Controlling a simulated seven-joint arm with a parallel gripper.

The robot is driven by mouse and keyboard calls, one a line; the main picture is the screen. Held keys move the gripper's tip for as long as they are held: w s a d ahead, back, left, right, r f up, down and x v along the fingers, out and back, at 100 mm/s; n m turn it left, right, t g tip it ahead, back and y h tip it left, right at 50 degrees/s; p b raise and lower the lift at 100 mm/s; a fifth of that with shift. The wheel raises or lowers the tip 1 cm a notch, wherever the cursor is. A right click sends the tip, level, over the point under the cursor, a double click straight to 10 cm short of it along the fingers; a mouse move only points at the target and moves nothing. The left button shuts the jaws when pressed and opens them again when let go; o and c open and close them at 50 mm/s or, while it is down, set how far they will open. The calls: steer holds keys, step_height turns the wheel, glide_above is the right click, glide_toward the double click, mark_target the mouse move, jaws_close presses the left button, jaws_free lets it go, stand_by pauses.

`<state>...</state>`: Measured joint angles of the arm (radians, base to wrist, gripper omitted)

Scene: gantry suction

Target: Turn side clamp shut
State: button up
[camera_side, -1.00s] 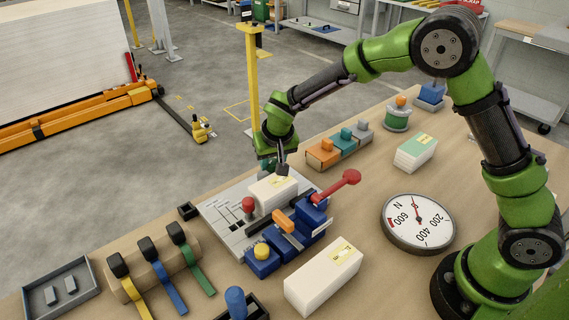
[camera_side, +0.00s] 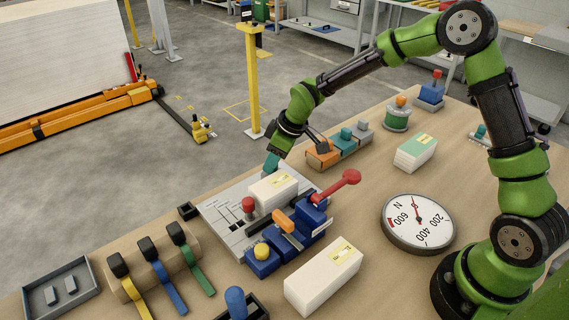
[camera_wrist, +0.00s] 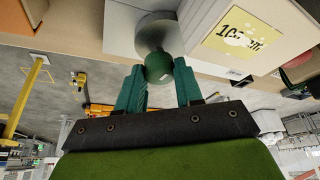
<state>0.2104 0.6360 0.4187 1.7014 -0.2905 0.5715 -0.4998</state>
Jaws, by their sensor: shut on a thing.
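The grey fixture plate (camera_side: 228,218) lies near the table's far edge and bears a white block (camera_side: 272,193) with a yellow label. The block also shows at the upper right in the wrist view (camera_wrist: 205,60). In the wrist view, a round green knob (camera_wrist: 159,66) on a grey cylinder (camera_wrist: 155,33) sits between my teal fingertips. My gripper (camera_wrist: 159,72) is shut on this knob. In the side view, my gripper (camera_side: 271,162) is low behind the block, and the knob is hidden. A blue clamp (camera_side: 313,212) with a red lever (camera_side: 338,186) stands in front of the block.
An orange, teal and grey row of blocks (camera_side: 338,150) stands close to the right of my wrist. A dial gauge (camera_side: 418,222) and a loose white block (camera_side: 324,277) are nearer. Coloured straps (camera_side: 165,278) hang over a roll at left.

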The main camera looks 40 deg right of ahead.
steer(key=shift+n+g+y, duration=0.3)
steer(key=shift+n+y, duration=0.1)
steer(key=shift+n, duration=0.8)
steer(key=o, duration=1)
steer(key=shift+o, duration=0.2)
